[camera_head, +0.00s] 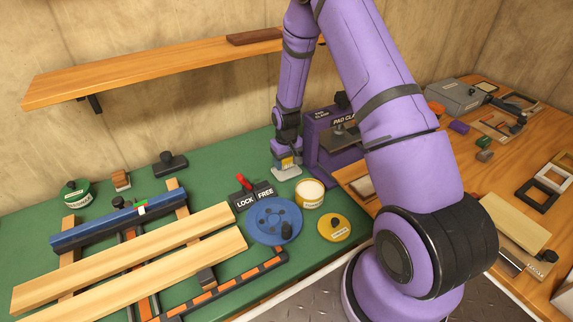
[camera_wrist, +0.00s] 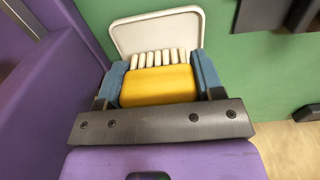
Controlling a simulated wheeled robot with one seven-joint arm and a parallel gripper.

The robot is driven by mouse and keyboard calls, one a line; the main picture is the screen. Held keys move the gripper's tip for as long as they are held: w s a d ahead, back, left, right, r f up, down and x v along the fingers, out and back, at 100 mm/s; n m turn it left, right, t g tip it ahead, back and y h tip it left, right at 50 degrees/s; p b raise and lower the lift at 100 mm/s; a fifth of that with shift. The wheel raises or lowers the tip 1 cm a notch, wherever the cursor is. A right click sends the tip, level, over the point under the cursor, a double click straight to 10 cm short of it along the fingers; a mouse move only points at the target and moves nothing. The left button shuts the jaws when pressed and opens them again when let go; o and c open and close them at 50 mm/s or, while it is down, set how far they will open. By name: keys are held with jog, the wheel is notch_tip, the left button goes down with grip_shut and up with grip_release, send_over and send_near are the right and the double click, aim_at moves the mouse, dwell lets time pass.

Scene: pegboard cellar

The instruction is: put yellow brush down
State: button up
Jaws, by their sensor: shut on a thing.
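My gripper (camera_head: 287,158) points down at the back of the green bench. It is shut on the yellow brush (camera_wrist: 158,85), whose yellow body sits between the two blue-grey finger pads in the wrist view. A row of pale bristle tufts shows along the brush's far edge. A little of the brush's yellow (camera_head: 288,162) also shows in the head view. A white, rounded tray (camera_head: 287,175) lies right at the brush; in the wrist view the tray (camera_wrist: 157,33) extends beyond the bristles. Whether the brush touches the tray I cannot tell.
A purple pad clamp (camera_head: 324,143) stands close to the right of my gripper. A lock/free block (camera_head: 252,194), a blue round disc (camera_head: 268,222), a cream-topped tin (camera_head: 310,194) and a yellow lid (camera_head: 335,227) lie nearer. A wooden shelf (camera_head: 130,77) hangs on the wall.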

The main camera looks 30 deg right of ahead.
jog(key=shift+f, duration=0.8)
jog(key=shift+f, duration=0.5)
jog(key=o, duration=1.1)
jog(key=shift+c, duration=0.2)
jog(key=shift+r, duration=0.1)
